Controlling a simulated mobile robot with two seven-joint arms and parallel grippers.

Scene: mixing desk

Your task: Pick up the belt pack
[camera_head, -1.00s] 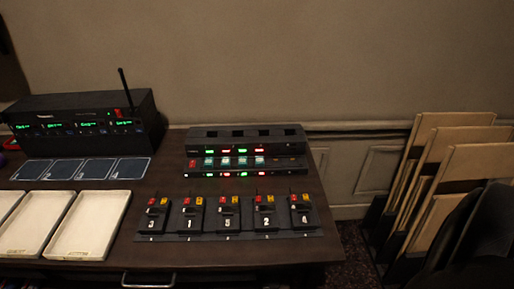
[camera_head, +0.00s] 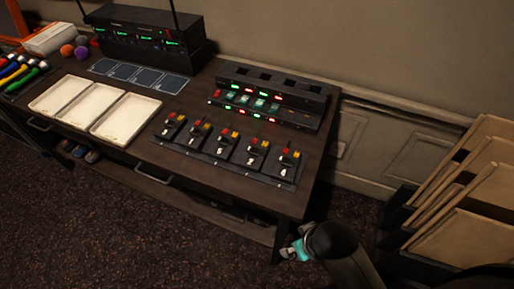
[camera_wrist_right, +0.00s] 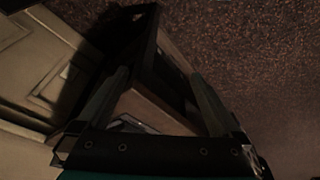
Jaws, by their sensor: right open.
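Several small black belt packs with red and yellow tops stand in a row on a black strip (camera_head: 222,163) on the dark desk (camera_head: 315,150). The leftmost belt pack (camera_head: 170,128) and the rightmost belt pack (camera_head: 286,163) show clearly; their numbers are too small to read now. My right gripper (camera_head: 287,253) is low, beside the desk's near right corner and apart from the packs. In the right wrist view it (camera_wrist_right: 160,85) is open and empty, with part of the desk and the carpet beyond its fingers. My left gripper is not in view.
A black unit (camera_head: 270,97) with green and red lights stands behind the packs. White trays (camera_head: 120,127), dark cards and a radio rack (camera_head: 150,40) are to the left. Boards in a black holder (camera_head: 425,230) stand right of the desk. Carpet (camera_head: 140,235) is open in front.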

